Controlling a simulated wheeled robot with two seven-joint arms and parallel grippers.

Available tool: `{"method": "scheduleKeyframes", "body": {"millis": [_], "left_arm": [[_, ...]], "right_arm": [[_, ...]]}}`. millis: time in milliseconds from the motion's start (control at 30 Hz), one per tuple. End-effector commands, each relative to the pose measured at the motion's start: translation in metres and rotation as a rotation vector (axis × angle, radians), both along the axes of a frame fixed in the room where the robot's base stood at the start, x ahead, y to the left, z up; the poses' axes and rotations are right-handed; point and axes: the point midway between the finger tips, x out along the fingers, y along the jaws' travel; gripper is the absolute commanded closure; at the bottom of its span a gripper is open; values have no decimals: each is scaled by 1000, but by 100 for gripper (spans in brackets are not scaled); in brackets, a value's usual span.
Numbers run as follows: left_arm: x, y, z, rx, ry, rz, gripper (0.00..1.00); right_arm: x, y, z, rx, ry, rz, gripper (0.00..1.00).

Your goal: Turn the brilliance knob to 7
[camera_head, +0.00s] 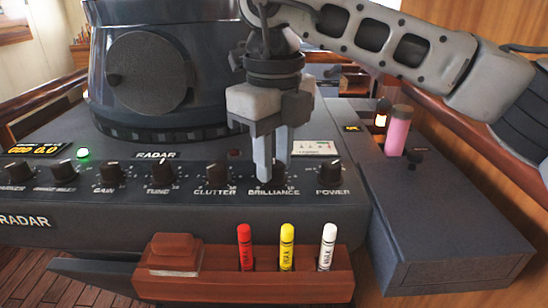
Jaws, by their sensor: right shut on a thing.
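The brilliance knob (268,179) is a small black knob on the front of the dark radar console, above the label BRILLIANCE. My right gripper (269,172) comes down from above with its two light grey fingers around the knob, shut on it. The fingers hide most of the knob, so its pointer and the number it stands at cannot be read. My left gripper is not in view.
The clutter knob (218,174) is close to the left and the power knob (331,175) to the right. A wooden holder (245,285) with red, yellow and white markers stands below. A pink cylinder (398,132) stands on the right side console.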

Motion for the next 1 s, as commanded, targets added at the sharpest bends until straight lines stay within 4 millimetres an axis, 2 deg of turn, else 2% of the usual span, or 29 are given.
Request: {"method": "scheduleKeyframes", "body": {"millis": [600,1000], "left_arm": [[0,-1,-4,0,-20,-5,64],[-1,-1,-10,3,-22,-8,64]], "right_arm": [[1,0,1,2,-5,-586,96],[1,0,2,3,-4,-885,96]]}}
